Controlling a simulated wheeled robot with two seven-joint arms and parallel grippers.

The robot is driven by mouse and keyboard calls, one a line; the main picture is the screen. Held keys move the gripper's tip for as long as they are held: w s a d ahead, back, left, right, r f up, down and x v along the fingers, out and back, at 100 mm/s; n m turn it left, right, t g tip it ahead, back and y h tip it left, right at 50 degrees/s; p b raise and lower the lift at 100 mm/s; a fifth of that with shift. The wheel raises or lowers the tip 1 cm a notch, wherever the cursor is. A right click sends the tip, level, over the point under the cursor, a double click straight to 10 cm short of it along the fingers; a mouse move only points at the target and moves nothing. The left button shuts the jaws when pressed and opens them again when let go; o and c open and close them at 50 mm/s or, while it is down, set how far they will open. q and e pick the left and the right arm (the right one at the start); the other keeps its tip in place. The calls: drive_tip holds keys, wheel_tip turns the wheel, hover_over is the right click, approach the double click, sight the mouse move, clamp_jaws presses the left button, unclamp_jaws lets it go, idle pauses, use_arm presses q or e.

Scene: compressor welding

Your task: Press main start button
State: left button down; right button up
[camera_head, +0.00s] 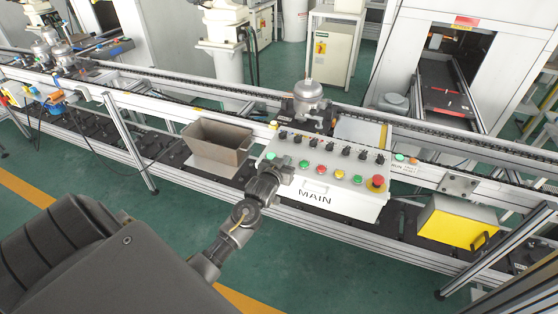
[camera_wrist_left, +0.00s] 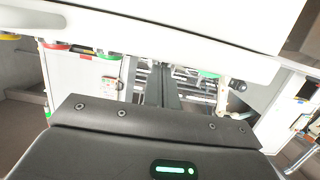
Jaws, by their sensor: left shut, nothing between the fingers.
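The white control box (camera_head: 335,188) marked MAIN stands on the front rail of the line. Its sloped face carries a row of coloured buttons, with a green button (camera_head: 270,156) at the left end, another green button (camera_head: 304,164) further right and a large red button (camera_head: 378,181) at the right end. Which is the main start button cannot be read. My left gripper (camera_head: 279,169) is shut and empty at the box's left end, overlapping its face; contact cannot be told. In the left wrist view, a green button (camera_wrist_left: 208,74) shows near the fingers. My right gripper is out of view.
An open brown bin (camera_head: 218,142) stands left of the box. A metal compressor part (camera_head: 309,97) sits on the conveyor behind it. A yellow box (camera_head: 457,226) is at the right. Green floor in front is clear.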

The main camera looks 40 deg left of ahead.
use_arm(q)
wheel_tip(320, 180, up, 4)
drive_tip(key=p, duration=0.5)
drive_tip(key=shift+r, duration=0.2)
drive_tip(key=shift+s+d+f+b, duration=0.25)
drive_tip(key=shift+s+f+b, duration=0.2)
drive_tip(key=shift+s+b, duration=0.4)
drive_tip(key=r+b+v, duration=0.1)
drive_tip(key=b+v, duration=0.1)
drive_tip(key=v, duration=0.6)
drive_tip(key=shift+r, duration=0.1)
